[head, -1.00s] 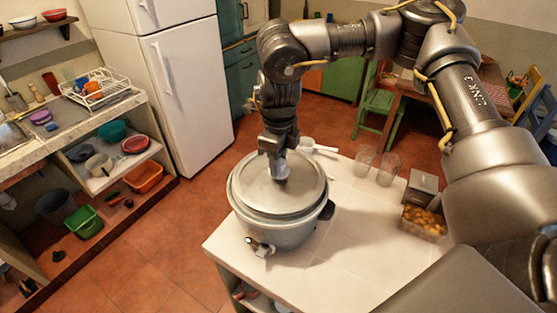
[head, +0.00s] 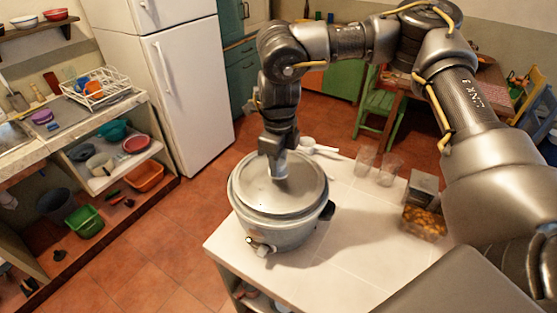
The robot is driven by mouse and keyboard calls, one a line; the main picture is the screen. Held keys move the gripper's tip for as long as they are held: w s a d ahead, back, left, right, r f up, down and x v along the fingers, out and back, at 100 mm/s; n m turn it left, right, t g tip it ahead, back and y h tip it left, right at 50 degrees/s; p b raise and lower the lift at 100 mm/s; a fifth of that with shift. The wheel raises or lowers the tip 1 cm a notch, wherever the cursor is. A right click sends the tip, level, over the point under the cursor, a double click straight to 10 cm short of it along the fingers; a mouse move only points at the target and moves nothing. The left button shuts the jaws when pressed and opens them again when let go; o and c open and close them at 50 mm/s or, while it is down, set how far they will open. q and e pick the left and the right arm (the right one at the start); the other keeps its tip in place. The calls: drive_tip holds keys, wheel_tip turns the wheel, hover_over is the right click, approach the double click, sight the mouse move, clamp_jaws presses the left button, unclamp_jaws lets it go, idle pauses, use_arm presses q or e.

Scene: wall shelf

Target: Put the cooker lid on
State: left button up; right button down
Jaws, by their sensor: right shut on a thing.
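The grey metal cooker (head: 285,233) stands near the left corner of the white tiled counter. The round grey lid (head: 255,188) lies over the cooker's top and looks about level; I cannot tell whether its rim is fully seated. My right gripper (head: 277,176) points down at the middle of the lid and is shut on its knob, which the fingers hide. My left gripper is not in view.
On the counter (head: 345,255), a white scoop (head: 317,147), two clear glasses (head: 376,166), a grey metal box (head: 421,188) and a clear container of brown round items (head: 424,222) stand behind and right of the cooker. The counter's front is clear.

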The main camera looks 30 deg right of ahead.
drive_tip(key=shift+f, duration=0.4)
idle(0.7)
drive_tip(key=c, duration=0.9)
unclamp_jaws()
drive_tip(key=shift+c, duration=0.2)
drive_tip(key=shift+b, duration=0.35)
drive_tip(key=shift+r, duration=0.4)
wheel_tip(320, 180, up, 10)
drive_tip(key=b, duration=0.2)
